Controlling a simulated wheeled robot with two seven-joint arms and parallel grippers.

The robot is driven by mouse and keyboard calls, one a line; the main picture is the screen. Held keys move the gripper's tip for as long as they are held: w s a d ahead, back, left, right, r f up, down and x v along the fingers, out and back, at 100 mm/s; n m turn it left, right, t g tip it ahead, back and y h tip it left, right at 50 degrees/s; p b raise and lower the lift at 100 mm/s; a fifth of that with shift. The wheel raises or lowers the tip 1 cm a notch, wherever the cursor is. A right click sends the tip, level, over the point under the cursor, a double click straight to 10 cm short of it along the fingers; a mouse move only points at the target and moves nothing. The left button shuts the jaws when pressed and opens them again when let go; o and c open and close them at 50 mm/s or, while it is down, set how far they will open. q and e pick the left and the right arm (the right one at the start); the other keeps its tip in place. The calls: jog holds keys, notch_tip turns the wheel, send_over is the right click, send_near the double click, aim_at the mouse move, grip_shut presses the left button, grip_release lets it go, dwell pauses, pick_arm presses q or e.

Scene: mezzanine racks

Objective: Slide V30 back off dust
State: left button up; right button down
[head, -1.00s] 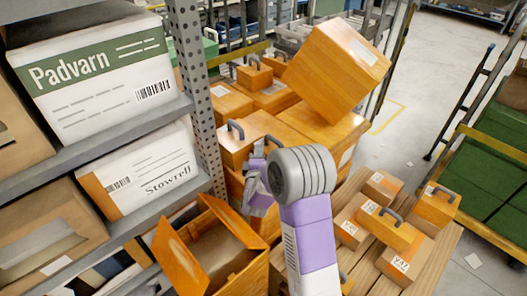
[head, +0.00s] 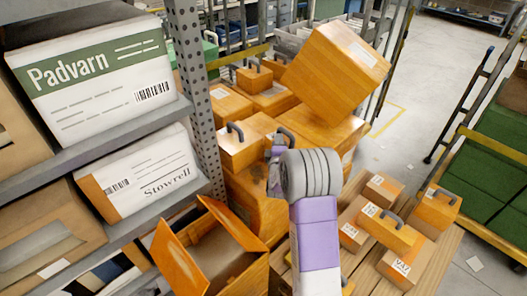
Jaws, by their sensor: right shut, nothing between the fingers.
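My right gripper (head: 275,160) is shut and empty, held in front of the stacked orange boxes, its fingers mostly hidden behind my grey wrist. A dark dusty-looking patch (head: 258,171) shows on the orange box just left of it. Small orange boxes with white labels sit on the wooden pallet at the lower right. The label on the left one (head: 349,231) starts with V, but I cannot read it surely as V30. The front box (head: 405,264) also has a V label. My left gripper is not in view.
A grey rack post (head: 190,90) and shelves with white cartons (head: 95,75) stand at the left. An open orange box (head: 212,256) is below. A large tilted orange box (head: 335,72) rests on the stack.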

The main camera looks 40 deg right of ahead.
jog(key=shift+d+f, duration=0.1)
jog(key=shift+d, duration=0.75)
